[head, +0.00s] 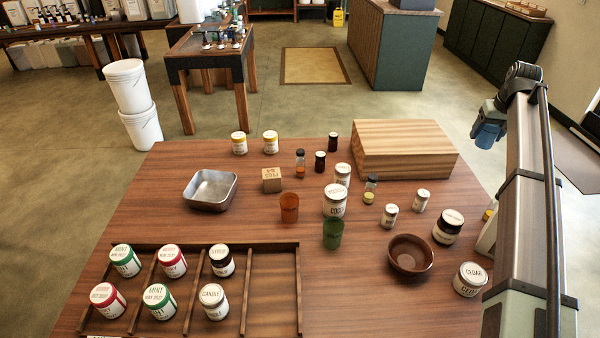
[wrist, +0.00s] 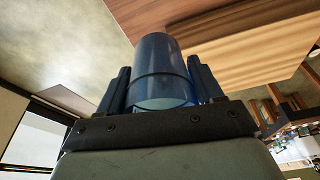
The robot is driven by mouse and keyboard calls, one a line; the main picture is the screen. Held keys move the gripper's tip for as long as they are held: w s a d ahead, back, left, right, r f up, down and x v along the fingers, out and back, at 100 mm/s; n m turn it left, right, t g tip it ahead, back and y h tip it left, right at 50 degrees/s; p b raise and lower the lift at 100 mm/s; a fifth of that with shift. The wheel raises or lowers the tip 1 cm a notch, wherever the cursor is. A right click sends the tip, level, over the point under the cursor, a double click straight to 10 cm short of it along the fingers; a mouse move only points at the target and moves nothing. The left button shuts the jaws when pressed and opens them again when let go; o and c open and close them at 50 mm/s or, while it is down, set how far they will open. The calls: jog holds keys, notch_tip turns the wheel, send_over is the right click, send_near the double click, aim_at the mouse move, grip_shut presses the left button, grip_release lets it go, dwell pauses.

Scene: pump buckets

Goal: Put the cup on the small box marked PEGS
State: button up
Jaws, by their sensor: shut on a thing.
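My gripper (wrist: 160,88) is shut on a blue cup (wrist: 158,62), with one dark finger on each side of it in the wrist view. In the head view the blue cup (head: 487,132) hangs in the air at the right, beyond the table's right edge. The small wooden box marked PEGS (head: 271,181) stands on the table, left of centre, far from my gripper. Its visible top is bare. An orange cup (head: 289,208) and a green cup (head: 333,234) stand on the table to the right of and in front of the small box.
A metal tin (head: 211,190) is left of the small box. Jars and bottles stand around and right of it. A large wooden box (head: 404,150) fills the back right, between the held cup and the small box. A brown bowl (head: 410,257) and divided tray (head: 270,332) are nearer.

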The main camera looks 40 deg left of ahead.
jog(key=s+a+n, duration=0.1)
jog(key=s+a, duration=0.2)
jog(key=a, duration=0.5)
jog(key=s+a+n, duration=0.1)
jog(key=s+a, duration=0.3)
jog(key=a, duration=0.4)
jog(key=n+g+y, duration=0.1)
jog(key=n+g, duration=0.1)
jog(key=n, duration=0.5)
send_over(269, 170)
jog(key=shift+s+d+f, duration=0.1)
jog(key=shift+d+f, duration=0.1)
jog(key=shift+f, duration=2.35)
jog(key=shift+d+f, duration=0.15)
jog(key=shift+f, duration=2.35)
jog(key=shift+s+d+f, duration=0.1)
jog(key=shift+d+f, duration=0.1)
jog(key=shift+f, duration=2.35)
jog(key=shift+f, duration=0.1)
jog(key=o, duration=1)
